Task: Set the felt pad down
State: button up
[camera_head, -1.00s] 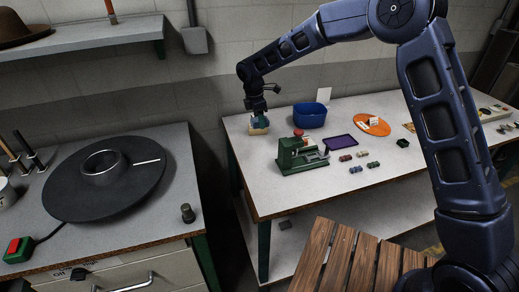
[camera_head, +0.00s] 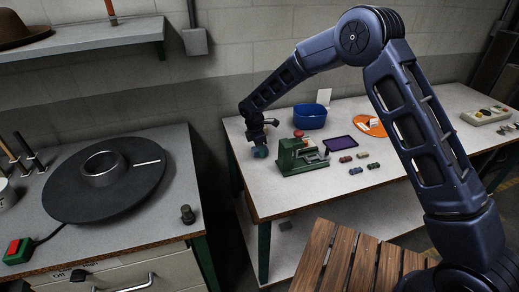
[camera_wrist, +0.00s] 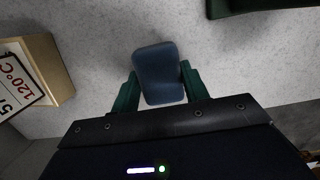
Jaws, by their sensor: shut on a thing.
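The felt pad is a dark blue rounded block (camera_wrist: 160,75), held between the two green fingers of my gripper (camera_wrist: 160,88) in the wrist view. In the head view, my gripper (camera_head: 261,143) is low over the left end of the white worktable (camera_head: 300,205), with the blue pad (camera_head: 260,153) at its tip. The grey tabletop shows around the pad in the wrist view. I cannot tell whether the pad touches it.
A tan block with a "120°C" label (camera_wrist: 20,78) stands left of my gripper in the wrist view. A green machine (camera_head: 300,158) is close on the right. The front left tabletop is clear.

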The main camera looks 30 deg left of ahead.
aim_at(255, 149)
jog(key=shift+f, duration=0.35)
jog(key=o, duration=1)
jog(key=shift+c, duration=0.2)
jog(key=shift+r, duration=0.1)
notch_tip(255, 149, up, 12)
jog(key=s+a, duration=0.1)
jog(key=shift+a, duration=0.15)
jog(key=shift+s, duration=0.1)
